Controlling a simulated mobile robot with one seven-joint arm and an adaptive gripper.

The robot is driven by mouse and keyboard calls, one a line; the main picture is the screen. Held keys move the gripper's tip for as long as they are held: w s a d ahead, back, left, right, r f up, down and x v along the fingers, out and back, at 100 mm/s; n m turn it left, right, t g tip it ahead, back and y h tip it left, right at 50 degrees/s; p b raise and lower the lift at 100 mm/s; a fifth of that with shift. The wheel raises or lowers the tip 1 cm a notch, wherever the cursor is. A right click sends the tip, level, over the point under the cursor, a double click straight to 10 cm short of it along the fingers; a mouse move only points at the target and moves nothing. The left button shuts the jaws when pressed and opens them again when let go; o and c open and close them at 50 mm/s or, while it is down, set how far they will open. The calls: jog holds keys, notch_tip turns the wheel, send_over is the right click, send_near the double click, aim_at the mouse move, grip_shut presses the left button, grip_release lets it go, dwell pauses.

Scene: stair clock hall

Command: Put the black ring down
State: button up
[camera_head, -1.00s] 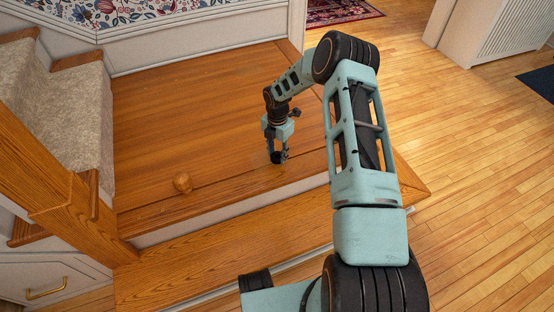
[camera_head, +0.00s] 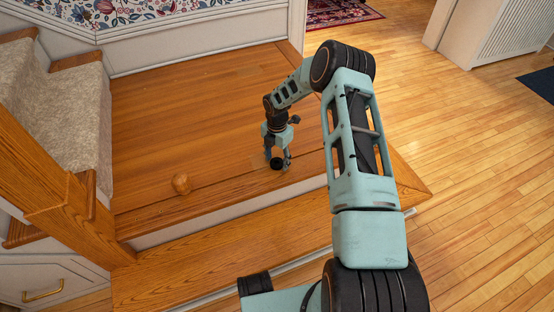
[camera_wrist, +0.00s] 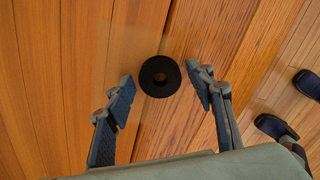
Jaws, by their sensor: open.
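The black ring (camera_wrist: 147,84) lies on the wooden landing in the wrist view, with wood showing through its hole. It rests close to a board seam. My gripper (camera_wrist: 162,90) is open, with one finger on each side of the ring and a visible gap to both. In the head view my gripper (camera_head: 278,162) points down at the landing near its front edge. The ring shows there as a small dark shape (camera_head: 276,164) between the fingers.
Carpeted stairs (camera_head: 60,110) and a wooden rail bound the left side. The landing (camera_head: 190,100) is clear behind my gripper. A lower step (camera_head: 220,245) runs along the front.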

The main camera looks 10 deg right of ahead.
notch_tip(320, 180, up, 12)
jog(key=p, duration=0.3)
jog(key=shift+r+p, duration=0.15)
jog(key=shift+p, duration=0.25)
